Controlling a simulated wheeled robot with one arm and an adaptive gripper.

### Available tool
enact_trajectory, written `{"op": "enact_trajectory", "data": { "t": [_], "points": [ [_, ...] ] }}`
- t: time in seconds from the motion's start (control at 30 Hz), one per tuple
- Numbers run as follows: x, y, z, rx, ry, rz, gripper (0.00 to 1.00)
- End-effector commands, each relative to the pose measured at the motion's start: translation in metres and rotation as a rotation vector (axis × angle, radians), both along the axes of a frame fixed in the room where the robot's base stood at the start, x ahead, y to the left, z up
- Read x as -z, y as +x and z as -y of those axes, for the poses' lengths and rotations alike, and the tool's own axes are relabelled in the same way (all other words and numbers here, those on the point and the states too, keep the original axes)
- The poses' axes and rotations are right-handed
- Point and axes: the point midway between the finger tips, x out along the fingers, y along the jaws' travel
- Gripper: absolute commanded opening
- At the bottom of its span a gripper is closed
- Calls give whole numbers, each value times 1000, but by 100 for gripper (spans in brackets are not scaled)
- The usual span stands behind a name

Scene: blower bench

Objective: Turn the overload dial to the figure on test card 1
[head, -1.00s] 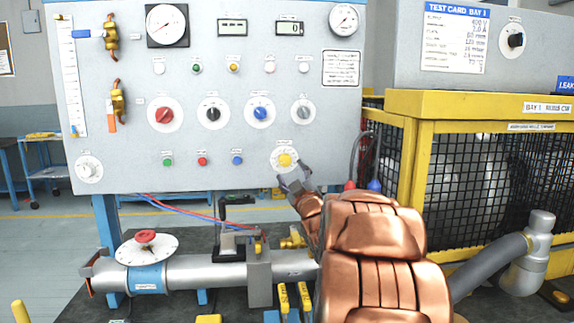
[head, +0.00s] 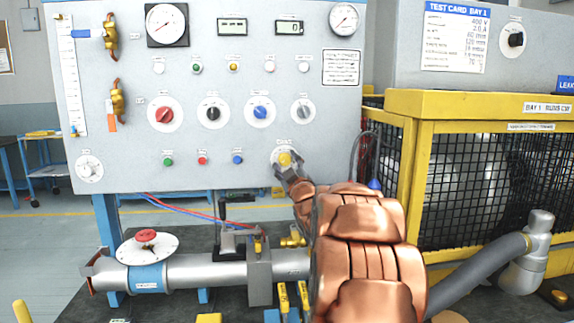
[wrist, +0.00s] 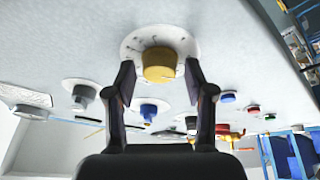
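A yellow knob on a round white scale plate (head: 285,159) sits low on the right of the grey panel; its label is too small to read. In the wrist view the yellow knob (wrist: 159,64) stands between my fingertips, with a small gap on each side. My gripper (head: 286,172) is open at the plate's lower edge; its two fingers also show in the wrist view (wrist: 160,76). The knob's pointer setting cannot be made out. Test card bay 1 (head: 455,37) is on the grey box at the upper right, with several lines of figures.
Red (head: 165,114), black (head: 212,113), blue (head: 260,112) and grey (head: 303,111) knobs sit in a row above the yellow one. Small push buttons (head: 202,160) lie to its left. A yellow-framed mesh cage (head: 470,104) stands close on the right. A pipe with a red-knobbed disc (head: 147,247) lies below.

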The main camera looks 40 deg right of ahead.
Motion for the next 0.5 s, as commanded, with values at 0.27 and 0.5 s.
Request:
{"op": "enact_trajectory", "data": {
  "t": [0.27, 0.5],
  "points": [
    [0, 0, 0, 0, 0, 0, 21],
    [0, 0, 0, 0, 0, 0, 1]
  ]
}}
